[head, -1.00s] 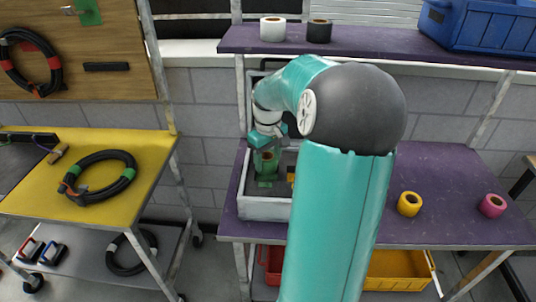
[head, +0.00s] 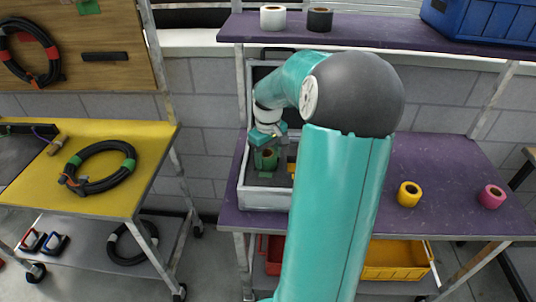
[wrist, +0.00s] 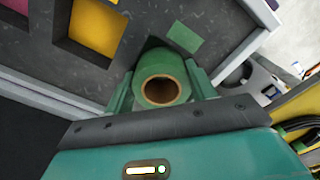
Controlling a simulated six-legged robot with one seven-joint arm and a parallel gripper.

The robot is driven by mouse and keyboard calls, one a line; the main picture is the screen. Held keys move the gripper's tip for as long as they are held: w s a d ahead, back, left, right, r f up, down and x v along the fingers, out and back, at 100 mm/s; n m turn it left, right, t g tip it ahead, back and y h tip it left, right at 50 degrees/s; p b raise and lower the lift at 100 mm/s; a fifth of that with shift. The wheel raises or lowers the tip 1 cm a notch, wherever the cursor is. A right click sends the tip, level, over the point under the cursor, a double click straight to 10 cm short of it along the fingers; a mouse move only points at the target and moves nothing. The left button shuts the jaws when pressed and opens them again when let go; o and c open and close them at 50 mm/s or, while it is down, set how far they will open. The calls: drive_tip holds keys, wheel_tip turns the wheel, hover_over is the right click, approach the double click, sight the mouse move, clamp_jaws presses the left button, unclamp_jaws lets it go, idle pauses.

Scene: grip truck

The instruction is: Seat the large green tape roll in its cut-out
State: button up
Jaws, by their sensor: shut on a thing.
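The large green tape roll (wrist: 162,65) is between the two fingers of my gripper (wrist: 160,88), which is shut on it. Its brown core faces the wrist camera. In the head view the green roll (head: 268,159) is inside the open grey case (head: 266,199), below my gripper (head: 266,149). A dark edge of a cut-out (wrist: 152,43) shows beside the roll in the wrist view, next to a green square marker (wrist: 186,40). The roll covers most of that cut-out. I cannot tell how deep the roll sits in it.
A yellow-floored cut-out (wrist: 96,27) lies left of the roll. A yellow roll (head: 409,194) and a pink roll (head: 492,196) stand on the purple bench (head: 450,170). White (head: 272,17) and black (head: 319,19) rolls stand on the shelf above.

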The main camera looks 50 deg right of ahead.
drive_tip(key=o, duration=1.1)
wheel_tip(320, 180, up, 14)
drive_tip(key=shift+f, duration=0.1)
